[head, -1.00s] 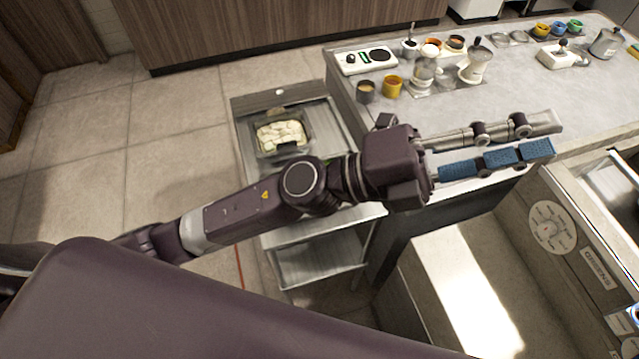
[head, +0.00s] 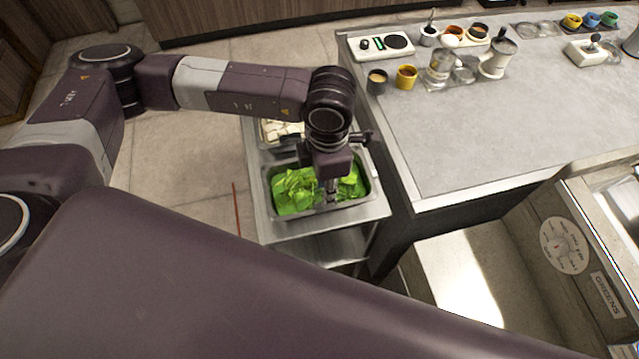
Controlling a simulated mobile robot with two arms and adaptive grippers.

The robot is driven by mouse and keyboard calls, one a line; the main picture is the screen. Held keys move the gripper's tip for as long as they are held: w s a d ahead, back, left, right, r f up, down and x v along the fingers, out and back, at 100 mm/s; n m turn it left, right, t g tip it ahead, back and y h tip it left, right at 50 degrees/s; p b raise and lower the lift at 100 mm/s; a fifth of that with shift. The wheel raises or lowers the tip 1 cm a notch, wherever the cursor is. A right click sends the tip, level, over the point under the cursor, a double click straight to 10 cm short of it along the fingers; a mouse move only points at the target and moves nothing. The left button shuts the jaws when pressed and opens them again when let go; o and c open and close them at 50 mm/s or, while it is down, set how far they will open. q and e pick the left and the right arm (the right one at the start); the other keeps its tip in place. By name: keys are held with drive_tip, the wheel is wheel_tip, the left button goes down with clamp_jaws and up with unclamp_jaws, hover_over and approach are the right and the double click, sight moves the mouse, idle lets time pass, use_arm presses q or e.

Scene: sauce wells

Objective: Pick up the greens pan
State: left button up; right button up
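The greens pan (head: 314,214) is a rectangular metal pan of bright green leaves (head: 293,190). It sits on the front part of a steel cart (head: 262,223) beside the counter. My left arm reaches in from the left, and my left gripper (head: 331,198) points straight down over the pan. Its fingertips are at or in the leaves, right of the pan's middle. The fingers are small and partly hidden by the gripper body, so I cannot tell whether they are open or touching the pan. My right gripper is not in view.
A second pan with pale contents (head: 277,131) sits behind the greens pan, partly hidden by my arm. The grey counter (head: 480,140) stands close on the right, with cups, jars and a small scale (head: 381,46) along its back. Floor is open left of the cart.

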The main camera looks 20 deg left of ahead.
use_arm(q)
drive_tip(key=shift+s+f+p, duration=0.2)
drive_tip(key=shift+f+p, duration=0.15)
drive_tip(key=shift+f, duration=0.55)
drive_tip(key=shift+w+f+p, duration=0.1)
drive_tip(key=shift+f+p, duration=0.25)
wheel_tip(320, 180, down, 4)
drive_tip(key=shift+w+r+p, duration=0.15)
drive_tip(key=shift+r+p, duration=0.1)
drive_tip(key=shift+p, duration=0.65)
drive_tip(key=shift+f, duration=0.55)
clamp_jaws()
